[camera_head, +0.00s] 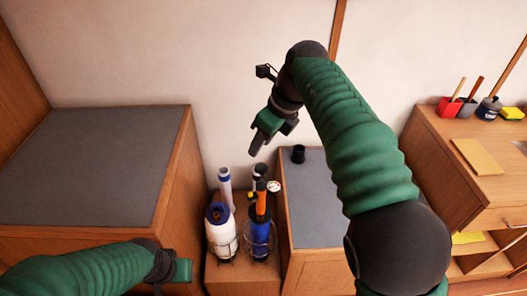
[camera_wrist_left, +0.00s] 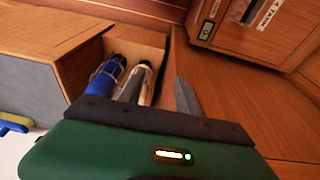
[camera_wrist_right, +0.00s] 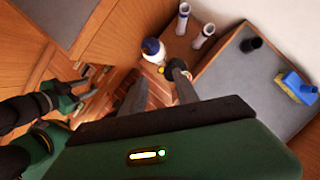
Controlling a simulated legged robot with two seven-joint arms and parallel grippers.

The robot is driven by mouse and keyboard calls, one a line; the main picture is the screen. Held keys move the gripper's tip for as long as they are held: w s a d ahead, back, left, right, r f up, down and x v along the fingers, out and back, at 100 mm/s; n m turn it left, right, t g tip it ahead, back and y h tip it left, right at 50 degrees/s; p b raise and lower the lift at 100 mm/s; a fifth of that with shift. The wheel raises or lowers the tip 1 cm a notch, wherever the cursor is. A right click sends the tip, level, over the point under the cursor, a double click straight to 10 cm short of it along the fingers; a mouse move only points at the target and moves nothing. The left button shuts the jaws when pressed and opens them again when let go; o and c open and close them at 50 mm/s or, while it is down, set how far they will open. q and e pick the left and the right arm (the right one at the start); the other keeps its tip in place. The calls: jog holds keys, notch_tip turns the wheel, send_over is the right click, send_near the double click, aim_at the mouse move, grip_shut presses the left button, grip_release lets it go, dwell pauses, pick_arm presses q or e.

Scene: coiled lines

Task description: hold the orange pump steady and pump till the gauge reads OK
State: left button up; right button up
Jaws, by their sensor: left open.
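The orange pump shows as a narrow upright orange part (camera_head: 261,204) with a dark top, in the gap between two cabinets. It stands by a blue cylinder (camera_head: 261,240) in a wire holder. A small round white dial (camera_head: 274,186) is beside its top; its reading is too small to tell. My right gripper (camera_head: 257,147) is above the pump, apart from it, with its fingers spread and empty in the right wrist view (camera_wrist_right: 160,88). My left gripper (camera_head: 186,270) is open, low at the left of the pump; its spread fingers show in the left wrist view (camera_wrist_left: 158,88).
A white bottle (camera_head: 219,235) in a wire holder and a pale tube (camera_head: 226,188) crowd the pump's left. Grey-topped cabinets flank the gap, the left one (camera_head: 95,160) clear. A black cup (camera_head: 298,154) stands on the right one. A desk with tools (camera_head: 470,150) is farther right.

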pick_arm(q)
jog(key=shift+o, duration=0.9)
jog(key=shift+d, duration=0.7)
jog(key=n+t+h, duration=0.5)
jog(key=n+t, duration=1)
jog(key=n, duration=1.8)
send_near(259, 203)
jog(key=x, duration=0.7)
jog(key=shift+d, duration=0.2)
jog(key=x, duration=0.4)
jog(key=shift+w+a+f, duration=0.1)
jog(key=shift+w+a, duration=0.05)
jog(key=shift+w, duration=0.15)
pick_arm(e)
jog(key=d, duration=0.3)
jog(key=shift+d, duration=0.2)
